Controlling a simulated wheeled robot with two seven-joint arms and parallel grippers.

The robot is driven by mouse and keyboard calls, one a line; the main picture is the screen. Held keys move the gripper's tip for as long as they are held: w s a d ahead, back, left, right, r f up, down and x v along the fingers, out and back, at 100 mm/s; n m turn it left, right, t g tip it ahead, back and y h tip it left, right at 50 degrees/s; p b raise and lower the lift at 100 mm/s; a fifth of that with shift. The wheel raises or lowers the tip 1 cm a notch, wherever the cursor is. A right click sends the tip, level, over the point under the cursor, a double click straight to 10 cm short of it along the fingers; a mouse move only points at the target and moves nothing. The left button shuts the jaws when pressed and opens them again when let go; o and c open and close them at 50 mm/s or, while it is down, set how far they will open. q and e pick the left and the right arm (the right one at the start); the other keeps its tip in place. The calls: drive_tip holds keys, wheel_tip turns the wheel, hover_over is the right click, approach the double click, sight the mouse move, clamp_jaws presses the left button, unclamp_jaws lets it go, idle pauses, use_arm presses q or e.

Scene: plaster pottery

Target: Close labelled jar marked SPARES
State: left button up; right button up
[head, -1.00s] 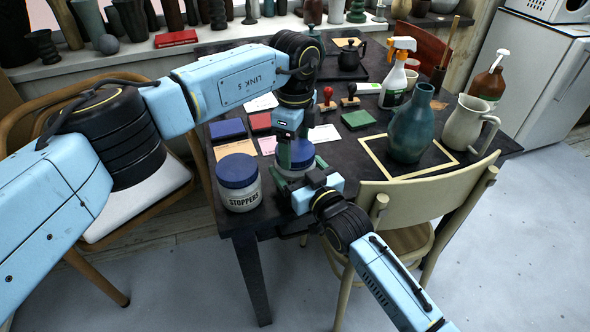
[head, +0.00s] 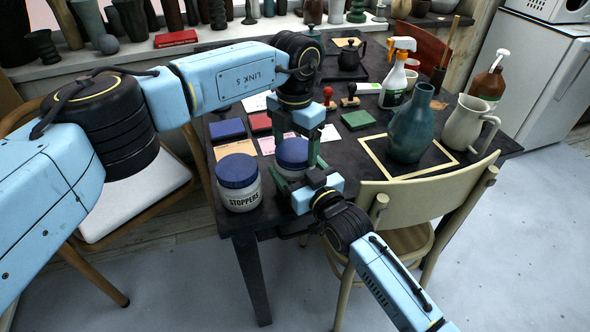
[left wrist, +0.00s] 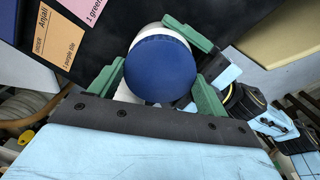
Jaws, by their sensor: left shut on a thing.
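A pale jar (head: 290,174) with a round blue lid (head: 292,151) stands near the table's front edge. Its label is hidden, so I cannot read a name on it. My left gripper (head: 294,148) comes down from above and is shut on the lid. In the left wrist view the lid (left wrist: 161,70) sits between its two green fingers, over the white jar body (left wrist: 150,29). I cannot tell whether the lid is fully seated. My right gripper (head: 293,185) reaches in low from the front, its green fingers around the jar body; the jar partly hides them.
A second blue-lidded jar labelled STOPPERS (head: 239,182) stands close by on the left. Cards, ink pads and stamps lie behind. A teal vase (head: 410,130) and a cream pitcher (head: 465,124) stand right. A chair (head: 425,200) is at the front right.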

use_arm(q)
drive_tip(key=m, duration=0.5)
drive_tip(key=shift+m, duration=0.4)
drive_tip(key=m, duration=1.4)
use_arm(e)
drive_tip(key=shift+f, duration=0.1)
use_arm(q)
drive_tip(key=m, duration=0.7)
drive_tip(key=o, duration=1.1)
drive_tip(key=shift+r, duration=2.2)
drive_tip(key=shift+c, duration=0.5)
